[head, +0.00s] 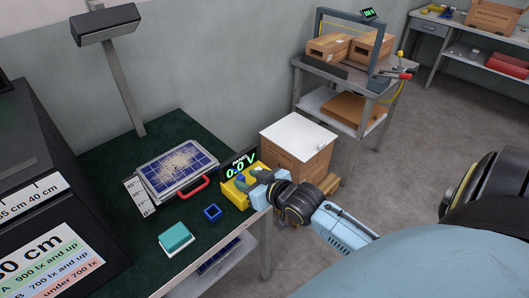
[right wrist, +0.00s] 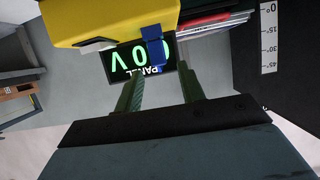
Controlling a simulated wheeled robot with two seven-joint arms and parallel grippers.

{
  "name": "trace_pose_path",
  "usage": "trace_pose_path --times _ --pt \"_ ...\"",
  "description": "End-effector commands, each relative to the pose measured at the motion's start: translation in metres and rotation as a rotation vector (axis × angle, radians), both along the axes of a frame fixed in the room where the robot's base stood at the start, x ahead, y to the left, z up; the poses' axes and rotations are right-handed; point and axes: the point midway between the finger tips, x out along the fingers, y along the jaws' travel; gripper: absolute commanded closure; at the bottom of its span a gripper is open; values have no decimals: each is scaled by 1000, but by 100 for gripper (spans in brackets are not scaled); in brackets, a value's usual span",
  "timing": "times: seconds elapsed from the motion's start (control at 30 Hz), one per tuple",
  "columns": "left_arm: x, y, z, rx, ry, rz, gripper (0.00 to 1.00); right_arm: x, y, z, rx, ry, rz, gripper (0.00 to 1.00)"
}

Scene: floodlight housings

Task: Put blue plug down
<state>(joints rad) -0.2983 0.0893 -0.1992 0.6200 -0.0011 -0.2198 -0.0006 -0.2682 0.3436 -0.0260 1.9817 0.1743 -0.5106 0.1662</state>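The blue plug (right wrist: 154,46) shows in the right wrist view against the yellow unit (right wrist: 110,22), partly in front of the lit panel display (right wrist: 130,62). I cannot tell whether it is seated in the unit. My right gripper (right wrist: 162,72) is open, its two green fingers apart, with the plug beyond the tips and no finger visibly touching it. In the head view my right gripper (head: 250,180) is at the yellow unit (head: 234,192), at the table's right edge, and largely hides the plug. A blue square holder (head: 212,212) stands left of it. My left gripper is not in view.
A solar panel (head: 178,166) with a red handle lies on the dark green table (head: 120,158) under a lamp (head: 106,24). A teal block (head: 176,238) sits near the front edge. A cardboard box (head: 298,150) stands beyond the table's right side.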

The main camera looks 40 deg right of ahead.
Motion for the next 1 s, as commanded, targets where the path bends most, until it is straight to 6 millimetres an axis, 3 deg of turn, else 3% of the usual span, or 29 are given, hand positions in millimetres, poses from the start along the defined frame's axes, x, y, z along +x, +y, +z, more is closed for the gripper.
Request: trace_pose_path --times 0.1,0.3,0.5,0.77,0.87,0.97,1.0 --pt "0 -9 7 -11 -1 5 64 -25 -2 11 -1 3 0 61" --pt "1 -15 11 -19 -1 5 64 -56 -4 23 0 2 0 61" --pt "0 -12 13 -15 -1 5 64 -72 -6 30 0 0 0 61" --pt "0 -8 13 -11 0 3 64 -74 -6 31 0 0 -1 61" --pt "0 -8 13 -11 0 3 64 -74 -8 19 -2 20 -7 61" --pt "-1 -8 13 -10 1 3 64 -78 -13 -19 -10 84 -26 61" --pt "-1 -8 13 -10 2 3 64 -80 -16 -41 -13 120 -36 61"
